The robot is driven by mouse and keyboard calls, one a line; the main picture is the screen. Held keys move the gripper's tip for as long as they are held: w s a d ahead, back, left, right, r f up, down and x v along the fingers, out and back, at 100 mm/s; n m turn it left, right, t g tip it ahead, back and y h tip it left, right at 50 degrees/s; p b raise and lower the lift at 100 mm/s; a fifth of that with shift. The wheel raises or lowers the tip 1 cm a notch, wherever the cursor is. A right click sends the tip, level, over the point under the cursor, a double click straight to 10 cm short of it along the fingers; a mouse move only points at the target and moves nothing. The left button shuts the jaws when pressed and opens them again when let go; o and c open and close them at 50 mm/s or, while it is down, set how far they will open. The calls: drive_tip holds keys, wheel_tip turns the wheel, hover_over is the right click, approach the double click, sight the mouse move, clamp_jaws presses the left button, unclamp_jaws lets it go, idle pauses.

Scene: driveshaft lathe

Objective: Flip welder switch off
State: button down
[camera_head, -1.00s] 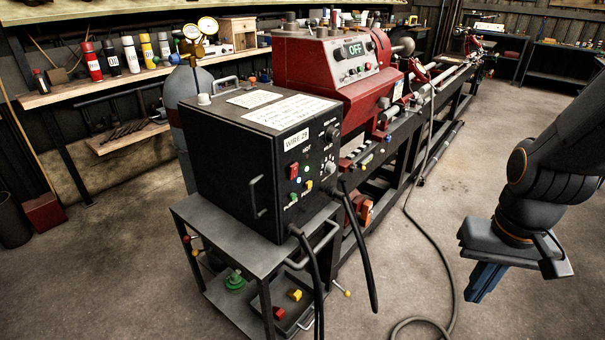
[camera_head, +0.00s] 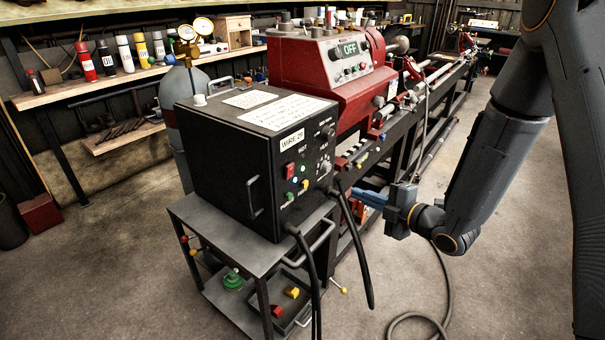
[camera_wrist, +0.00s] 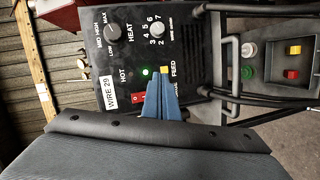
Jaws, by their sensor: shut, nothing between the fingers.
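The black welder (camera_head: 225,150) stands on a grey cart, with its control panel facing right and toward the front. Its red rocker switch (camera_head: 290,170) is on the panel below the "WIRE 29" label. In the wrist view the red switch (camera_wrist: 139,98) shows just left of my fingertips, beside the lit green lamp (camera_wrist: 147,71). My gripper (camera_head: 358,194) has blue fingers, shut and empty, pointing left toward the panel. In the wrist view the shut fingers (camera_wrist: 158,80) overlap the lower panel; I cannot tell whether they touch it.
Two thick black cables (camera_head: 358,250) hang from the welder's front. The cart (camera_head: 235,238) has a side handle and a lower tray with coloured parts. The red lathe (camera_head: 318,75) stands behind. Open floor lies at the right.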

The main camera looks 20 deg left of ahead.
sight(292, 168)
drive_tip(key=s+a+r+n+g+y, duration=0.2)
drive_tip(key=s+a+n+y, duration=0.1)
drive_tip(key=s+n+y, duration=0.2)
drive_tip(key=shift+a+y, duration=0.3)
drive_tip(key=shift+y, duration=0.1)
drive_tip(key=shift+a+r, duration=0.1)
drive_tip(key=p+x, duration=0.5)
drive_tip(key=x, duration=0.8)
drive_tip(key=shift+w+a, duration=0.2)
drive_tip(key=shift+a, duration=0.15)
